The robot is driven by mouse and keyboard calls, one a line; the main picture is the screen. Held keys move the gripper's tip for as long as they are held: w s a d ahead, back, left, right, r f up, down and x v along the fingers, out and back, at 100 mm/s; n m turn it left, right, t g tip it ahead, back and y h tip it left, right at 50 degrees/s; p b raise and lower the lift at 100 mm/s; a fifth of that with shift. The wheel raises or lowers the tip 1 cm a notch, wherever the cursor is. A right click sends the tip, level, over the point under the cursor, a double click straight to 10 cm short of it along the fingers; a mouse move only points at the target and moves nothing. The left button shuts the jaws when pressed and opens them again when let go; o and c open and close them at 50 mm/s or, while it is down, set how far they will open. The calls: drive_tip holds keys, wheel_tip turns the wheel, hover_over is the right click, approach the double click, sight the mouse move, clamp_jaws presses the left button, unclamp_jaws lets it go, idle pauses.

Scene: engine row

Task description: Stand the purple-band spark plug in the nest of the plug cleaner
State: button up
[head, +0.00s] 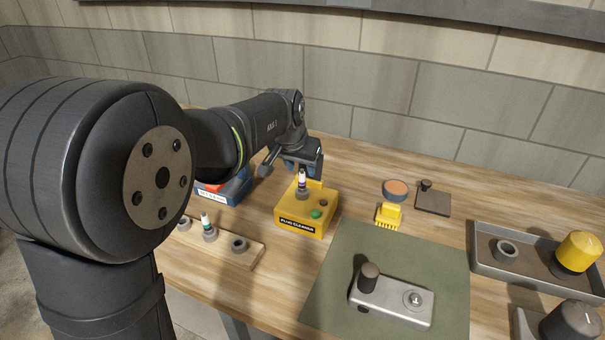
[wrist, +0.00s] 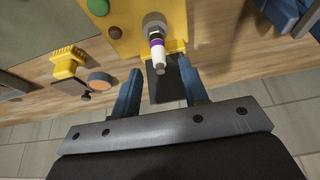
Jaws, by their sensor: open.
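The purple-band spark plug (head: 302,181) stands upright in the yellow plug cleaner (head: 306,214). Its white top with the purple band and its metal hex also show in the wrist view (wrist: 156,46). The nest itself is hidden under the plug. My gripper (head: 304,163) is just behind and above the plug in the head view. In the wrist view my gripper (wrist: 158,82) has its two blue fingers apart, with the plug's white tip near the gap between them. Nothing is held.
Another spark plug (head: 207,226) stands in a wooden rack (head: 247,254) at the left. A blue and red box (head: 232,190) is behind it. A yellow brush (head: 388,215) and a round tin (head: 396,189) lie right of the cleaner. A green mat (head: 345,250) bears a metal device (head: 398,305).

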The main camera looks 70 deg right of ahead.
sight(302, 171)
drive_tip(key=v, duration=1.2)
drive_tip(key=shift+a+r, duration=0.15)
drive_tip(key=shift+r, duration=0.15)
drive_tip(key=shift+f, duration=0.15)
drive_tip(key=x, duration=1.7)
drive_tip(key=shift+f, duration=0.15)
drive_tip(key=shift+r, duration=0.35)
